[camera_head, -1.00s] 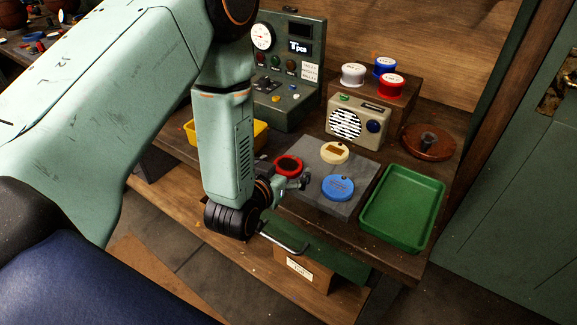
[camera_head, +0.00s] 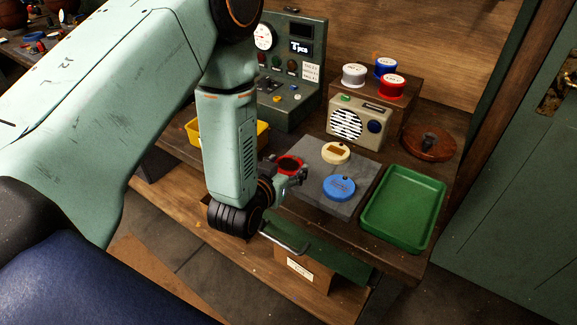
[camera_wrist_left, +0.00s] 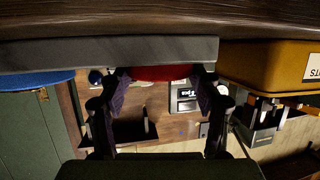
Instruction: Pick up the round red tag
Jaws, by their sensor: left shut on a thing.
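The round red tag (camera_head: 289,163) has a dark middle and is at the left edge of the grey slab (camera_head: 312,192). My left gripper (camera_head: 291,174) is shut on it from the near side. In the left wrist view the red tag (camera_wrist_left: 160,73) is between the two fingers, beside the slab's edge (camera_wrist_left: 60,53). The fingers hide part of the tag, and I cannot tell if it is clear of the slab. My right gripper is not in view.
A blue tag (camera_head: 339,187) and a cream tag (camera_head: 335,152) lie on the slab. A green tray (camera_head: 377,231) is to the right, empty. A yellow bin (camera_head: 262,131) is to the left. A radio (camera_head: 376,145) and a control box (camera_head: 315,85) stand behind.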

